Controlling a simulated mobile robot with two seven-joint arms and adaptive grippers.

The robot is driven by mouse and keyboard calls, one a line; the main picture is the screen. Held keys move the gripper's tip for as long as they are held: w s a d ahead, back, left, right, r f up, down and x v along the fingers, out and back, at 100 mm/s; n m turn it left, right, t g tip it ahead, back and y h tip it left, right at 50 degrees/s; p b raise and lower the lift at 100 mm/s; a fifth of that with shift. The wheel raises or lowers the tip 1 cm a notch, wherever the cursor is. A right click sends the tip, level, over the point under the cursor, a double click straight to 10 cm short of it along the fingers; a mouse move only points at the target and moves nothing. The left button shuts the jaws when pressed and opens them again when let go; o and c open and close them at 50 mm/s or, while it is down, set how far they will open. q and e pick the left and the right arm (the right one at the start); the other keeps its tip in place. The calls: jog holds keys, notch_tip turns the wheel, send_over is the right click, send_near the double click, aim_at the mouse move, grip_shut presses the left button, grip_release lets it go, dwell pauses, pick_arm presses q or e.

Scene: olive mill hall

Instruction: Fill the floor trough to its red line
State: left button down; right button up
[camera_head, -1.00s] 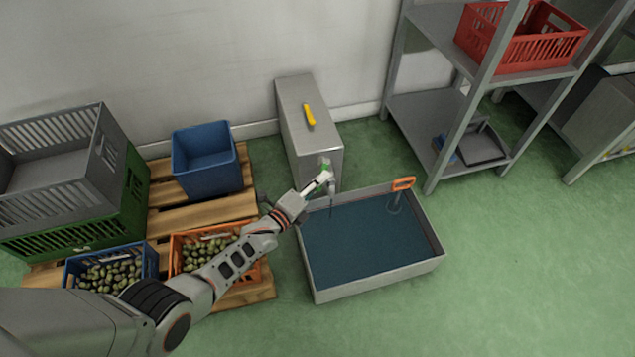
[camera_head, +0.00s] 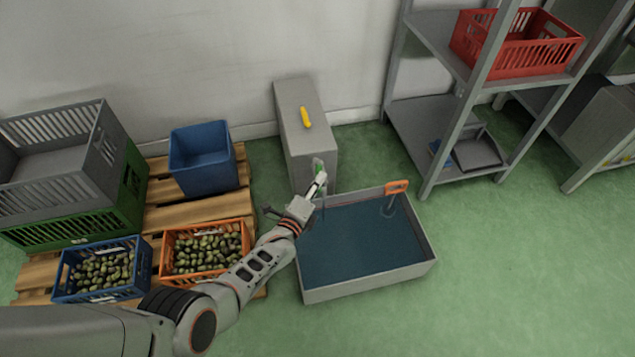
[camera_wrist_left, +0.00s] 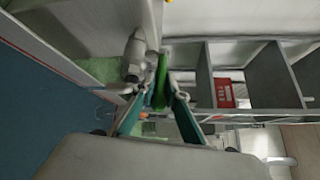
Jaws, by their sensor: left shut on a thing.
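The floor trough (camera_head: 372,282) is a low grey metal basin with blue-looking water (camera_head: 355,240) in it. A grey box (camera_head: 300,155) with a yellow handle (camera_head: 306,118) on top stands behind the trough. My left gripper (camera_head: 318,181) is at this box's front, shut on a green lever (camera_wrist_left: 160,82). A metal tap body (camera_wrist_left: 135,58) is beside the lever in the wrist view. My right gripper is out of view.
A wooden pallet (camera_head: 165,218) at left carries a blue bin (camera_head: 203,180), a blue crate (camera_head: 62,283) and an orange crate (camera_head: 165,258) of olives, and stacked crates. A metal shelf (camera_head: 430,110) with a red crate (camera_head: 515,45) stands right. The green floor at right is clear.

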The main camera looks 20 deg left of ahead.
pick_arm(q)
jog(key=shift+s+d+f+y, duration=0.1)
jog(key=shift+s+f+y, duration=0.1)
jog(key=shift+y, duration=0.1)
jog(key=c, duration=2.1)
grip_release()
jog(key=shift+w+r, duration=0.1)
jog(key=shift+r, duration=0.1)
